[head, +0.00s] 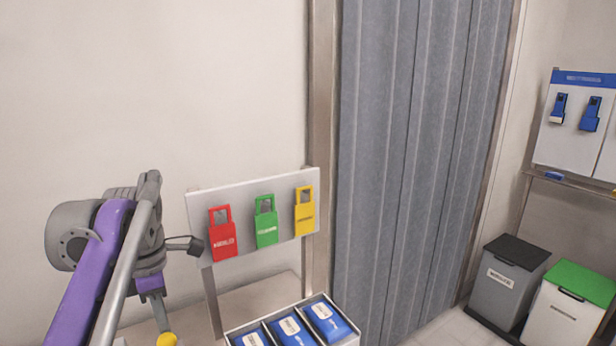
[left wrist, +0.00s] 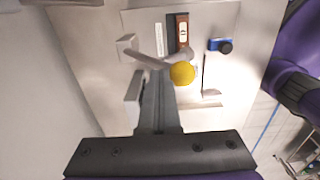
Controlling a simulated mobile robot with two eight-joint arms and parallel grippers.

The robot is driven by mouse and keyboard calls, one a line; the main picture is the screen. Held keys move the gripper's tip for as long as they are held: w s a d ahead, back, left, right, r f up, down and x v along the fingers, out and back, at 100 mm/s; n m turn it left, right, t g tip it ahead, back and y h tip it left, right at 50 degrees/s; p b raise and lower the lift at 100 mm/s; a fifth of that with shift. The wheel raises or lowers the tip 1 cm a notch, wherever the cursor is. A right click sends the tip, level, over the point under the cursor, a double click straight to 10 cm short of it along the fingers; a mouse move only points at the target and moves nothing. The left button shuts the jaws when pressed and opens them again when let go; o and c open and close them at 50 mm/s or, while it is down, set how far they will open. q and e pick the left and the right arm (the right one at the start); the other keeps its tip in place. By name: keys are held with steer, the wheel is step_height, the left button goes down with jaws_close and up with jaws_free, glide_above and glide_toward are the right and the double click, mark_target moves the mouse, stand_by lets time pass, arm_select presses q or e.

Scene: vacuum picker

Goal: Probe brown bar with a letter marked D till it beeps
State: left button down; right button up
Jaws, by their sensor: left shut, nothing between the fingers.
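A brown bar (left wrist: 182,30) with a white label sits in a dark slot on a pale panel (left wrist: 245,75) in the left wrist view. Its letter is too small to read. My left gripper (left wrist: 163,66) is shut, with its tips just below the bar in the picture. A yellow round piece (left wrist: 182,73) shows at the tips and overlaps the panel below the bar. I cannot tell whether anything touches the bar. In the head view my left gripper (head: 161,318) is partly cut off at the bottom, above the yellow piece (head: 167,340); the bar is out of view.
A blue piece with a black knob (left wrist: 220,45) is right of the bar. Red (head: 222,240), green (head: 266,228) and yellow (head: 305,216) tags hang on a board behind my left arm. A tray of blue packs (head: 295,332) stands below. Bins (head: 503,290) stand far right.

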mark_target(167, 344)
arm_select(q)
steer(key=shift+s+d+f, duration=0.1)
steer(key=shift+s+d, duration=0.05)
steer(key=shift+s, duration=0.2)
steer(key=shift+f, duration=0.1)
steer(key=shift+s+d+f+b, duration=0.45)
steer(key=shift+s+b, duration=0.05)
steer(key=shift+s, duration=0.25)
steer(key=shift+s+d+f+b, duration=0.4)
steer(key=shift+s+f+b, duration=0.05)
steer(key=shift+s+f, duration=0.2)
steer(key=shift+f, duration=0.1)
steer(key=shift+s+d+f+b, duration=0.4)
steer(key=shift+s+f+b, duration=0.1)
steer(key=shift+s+f, duration=0.15)
